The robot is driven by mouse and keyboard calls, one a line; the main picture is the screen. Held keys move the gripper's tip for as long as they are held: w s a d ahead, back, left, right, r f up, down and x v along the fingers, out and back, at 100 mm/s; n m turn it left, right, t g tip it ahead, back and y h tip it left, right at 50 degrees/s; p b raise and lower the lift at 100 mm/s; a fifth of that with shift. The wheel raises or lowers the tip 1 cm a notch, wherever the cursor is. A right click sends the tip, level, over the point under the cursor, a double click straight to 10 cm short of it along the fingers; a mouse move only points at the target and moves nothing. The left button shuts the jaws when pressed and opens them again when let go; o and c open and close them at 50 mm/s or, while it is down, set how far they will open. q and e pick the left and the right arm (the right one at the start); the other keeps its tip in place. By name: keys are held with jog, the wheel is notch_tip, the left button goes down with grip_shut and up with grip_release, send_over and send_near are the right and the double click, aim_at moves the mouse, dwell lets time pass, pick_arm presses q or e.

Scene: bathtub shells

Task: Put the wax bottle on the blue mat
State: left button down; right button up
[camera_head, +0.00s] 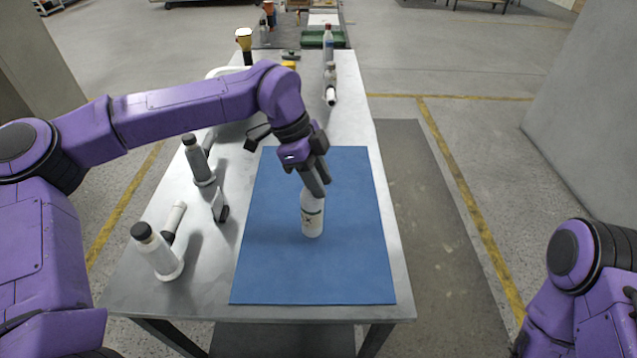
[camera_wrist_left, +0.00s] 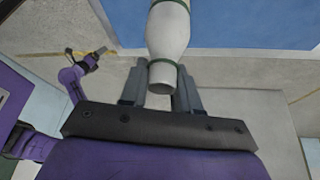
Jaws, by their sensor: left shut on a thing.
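The wax bottle (camera_head: 312,221) is white with a dark mark on its side, over the middle of the blue mat (camera_head: 275,275). My left gripper (camera_head: 317,188) is shut on its upper part from above and hides its top. The bottle looks about upright; I cannot tell whether its base touches the mat. In the left wrist view the bottle (camera_wrist_left: 168,35), with green bands, shows between the gripper fingers (camera_wrist_left: 162,88), with the mat (camera_wrist_left: 220,22) behind. My right arm is at the lower right of the head view, its gripper out of sight there; a small, unclear arm end (camera_wrist_left: 97,54) shows in the left wrist view.
On the metal table (camera_head: 205,260), left of the mat, stand a dark-capped white bottle (camera_head: 160,253) and a grey bottle (camera_head: 198,160). A white cylinder (camera_head: 174,218) and a dark-ended item (camera_head: 220,206) lie between. More bottles (camera_head: 329,45) are at the far end. The mat is otherwise clear.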

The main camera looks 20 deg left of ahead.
pick_arm(q)
jog(key=f, duration=0.4)
jog(key=shift+w+a+p, duration=0.1)
jog(key=shift+w+p, duration=0.25)
jog(key=c, duration=0.8)
grip_release()
jog(key=b+v, duration=0.1)
jog(key=v, duration=1.1)
jog(key=shift+r+b, duration=0.1)
jog(key=shift+b, duration=0.25)
